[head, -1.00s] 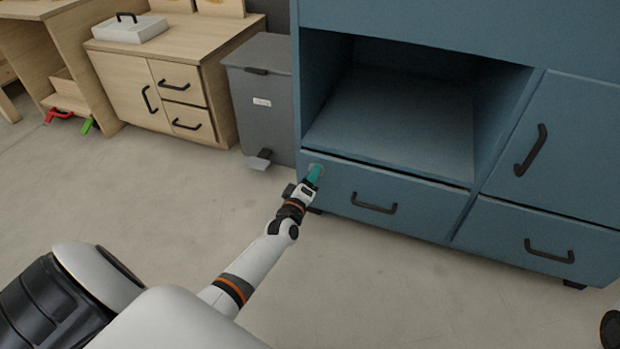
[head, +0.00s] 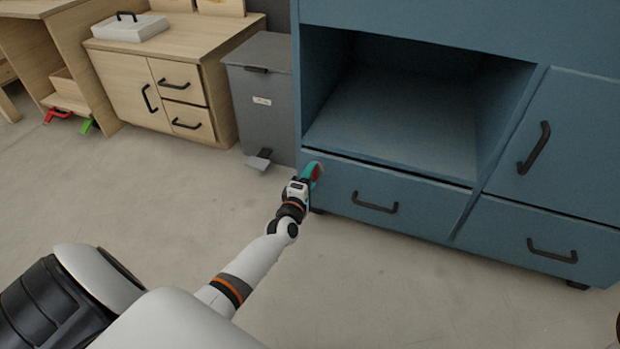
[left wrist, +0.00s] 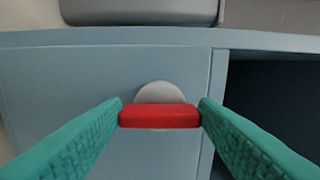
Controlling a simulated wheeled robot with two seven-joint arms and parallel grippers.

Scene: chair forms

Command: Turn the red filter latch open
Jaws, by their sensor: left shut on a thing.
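The red filter latch (head: 317,172) is on the blue cabinet's lower left drawer front, near its upper left corner. In the left wrist view, it is a short red bar (left wrist: 160,116) lying level across the picture, in front of a pale grey round base (left wrist: 160,92). My left gripper (head: 311,174) has teal fingers, which also show in the left wrist view (left wrist: 160,112). One finger touches each end of the bar, so the gripper is shut on it. The fingers partly hide the latch in the head view. My right gripper is not in view.
The blue cabinet (head: 420,25) has an open compartment above the drawer and black handles (head: 375,203). A grey pedal bin (head: 262,115) stands close to its left side. A wooden cabinet (head: 125,80) is further left. The floor (head: 150,200) in front is clear.

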